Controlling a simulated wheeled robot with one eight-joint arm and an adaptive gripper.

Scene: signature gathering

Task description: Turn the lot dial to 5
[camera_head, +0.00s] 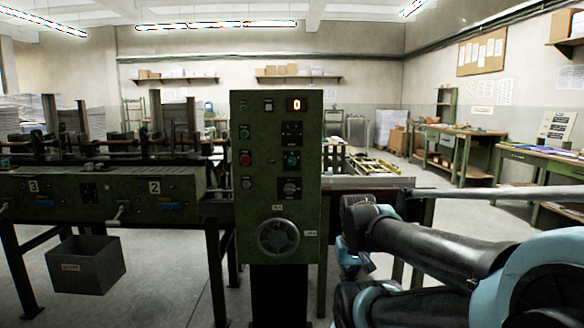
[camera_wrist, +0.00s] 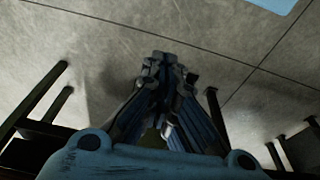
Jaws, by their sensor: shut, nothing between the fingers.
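A green control panel (camera_head: 248,215) stands upright in the middle of the head view. It carries three rotary switches in a column: an upper one (camera_head: 291,133), a middle one with a teal centre (camera_head: 292,160) and a lower grey-knobbed one (camera_head: 290,188). A round handwheel (camera_head: 278,237) sits below them. The labels are too small to read, so I cannot tell which is the lot dial. My gripper (camera_wrist: 168,62) is shut and empty, pointing down over bare floor in the wrist view. My arm is right of the panel, apart from it.
A green machine bench (camera_head: 95,195) with numbered stations runs to the left of the panel. A dark bin (camera_head: 86,264) is below it. Workbenches (camera_head: 460,145) stand at the right wall. Dark legs (camera_wrist: 42,95) show near my gripper in the wrist view.

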